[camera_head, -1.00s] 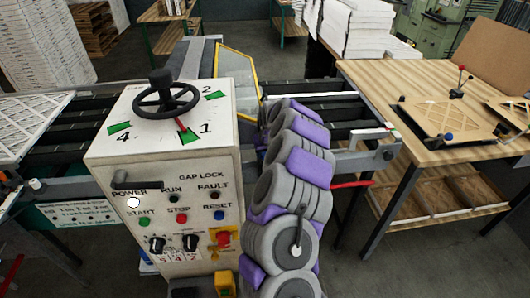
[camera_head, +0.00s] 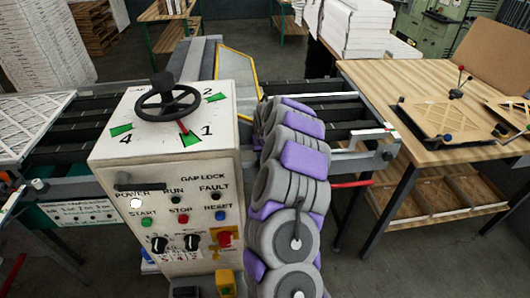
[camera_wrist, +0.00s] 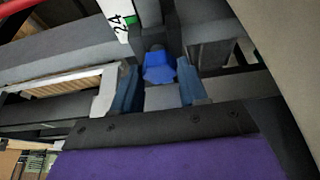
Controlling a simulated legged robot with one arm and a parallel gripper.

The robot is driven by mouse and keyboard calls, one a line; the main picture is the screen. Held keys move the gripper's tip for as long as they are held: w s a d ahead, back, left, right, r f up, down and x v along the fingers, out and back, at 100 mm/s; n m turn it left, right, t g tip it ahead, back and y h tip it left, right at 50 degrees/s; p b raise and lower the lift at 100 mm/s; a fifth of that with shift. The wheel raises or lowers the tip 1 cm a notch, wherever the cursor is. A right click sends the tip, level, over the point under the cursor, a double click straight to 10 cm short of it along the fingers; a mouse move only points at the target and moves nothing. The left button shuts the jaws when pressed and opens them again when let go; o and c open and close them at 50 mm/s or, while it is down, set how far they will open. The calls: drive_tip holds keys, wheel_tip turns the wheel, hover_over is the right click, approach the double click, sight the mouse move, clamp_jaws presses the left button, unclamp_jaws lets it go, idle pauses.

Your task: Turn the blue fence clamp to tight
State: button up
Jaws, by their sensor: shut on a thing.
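The blue fence clamp (camera_wrist: 158,68) shows in the wrist view as a bright blue knob just above the picture's middle, next to a grey bar. My gripper (camera_wrist: 158,86) has its two dark blue fingers on either side of it and is shut on it. How far the clamp is turned cannot be told. In the head view my own purple and grey arm reaches away beside the control console and hides the gripper and the clamp.
The white control console (camera_head: 165,140), with a black handwheel (camera_head: 167,101) on top, stands left of my arm. A wooden table (camera_head: 440,85) with a jig is at right. A white scale marked 24 (camera_wrist: 118,20) is close to the clamp. A red handle (camera_head: 352,184) juts out right of my arm.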

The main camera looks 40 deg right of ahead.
drive_tip(key=o, duration=1.1)
drive_tip(key=shift+c, duration=0.2)
drive_tip(key=p+v, duration=0.1)
drive_tip(key=v, duration=1.6)
drive_tip(key=shift+p, duration=0.35)
